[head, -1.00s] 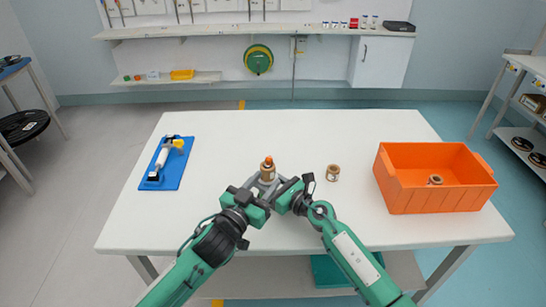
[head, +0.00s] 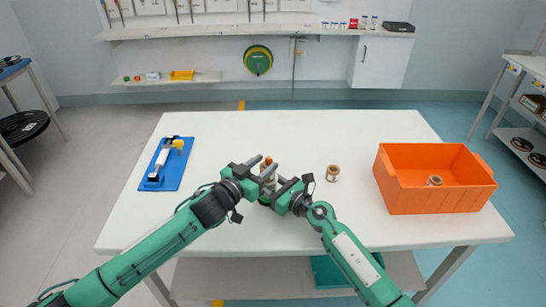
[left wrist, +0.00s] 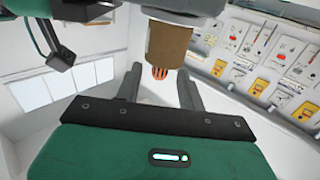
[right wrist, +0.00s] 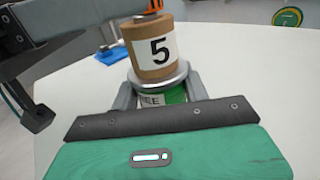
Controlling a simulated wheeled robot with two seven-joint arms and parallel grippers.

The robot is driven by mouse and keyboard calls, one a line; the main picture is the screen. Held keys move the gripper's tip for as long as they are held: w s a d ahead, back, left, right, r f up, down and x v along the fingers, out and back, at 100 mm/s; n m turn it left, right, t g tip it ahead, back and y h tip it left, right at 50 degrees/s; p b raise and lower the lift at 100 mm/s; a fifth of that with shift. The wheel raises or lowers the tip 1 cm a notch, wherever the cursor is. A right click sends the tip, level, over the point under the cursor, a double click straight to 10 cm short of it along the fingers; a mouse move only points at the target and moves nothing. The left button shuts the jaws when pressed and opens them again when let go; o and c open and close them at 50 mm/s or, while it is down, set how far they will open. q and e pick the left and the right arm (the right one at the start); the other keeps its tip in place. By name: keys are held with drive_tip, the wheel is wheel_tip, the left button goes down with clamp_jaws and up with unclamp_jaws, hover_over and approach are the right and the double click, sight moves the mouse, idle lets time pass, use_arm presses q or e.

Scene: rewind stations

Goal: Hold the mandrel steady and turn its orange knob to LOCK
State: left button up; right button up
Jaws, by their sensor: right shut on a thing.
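The mandrel stands upright near the table's middle, a brown core marked 5 (right wrist: 152,62) around it above a grey flange (right wrist: 160,80). Its green and white base (right wrist: 172,96) bears partly hidden lettering. The orange knob (head: 268,158) is on top; it also shows in the left wrist view (left wrist: 160,73). My right gripper (head: 275,193) is shut on the mandrel's base, below the flange. My left gripper (head: 264,166) is open at the knob's height, its fingers apart on either side of the knob in the left wrist view. The knob's setting cannot be read.
A loose brown core (head: 333,173) stands on the white table (head: 300,130) to the right. An orange bin (head: 410,200) holding another core (head: 435,181) is at the right end. A blue board (head: 170,178) with a white and yellow fixture lies at the left. The back of the table is clear.

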sight(267, 162)
use_arm(q)
drive_tip(key=shift+x, duration=2.3)
clamp_jaws()
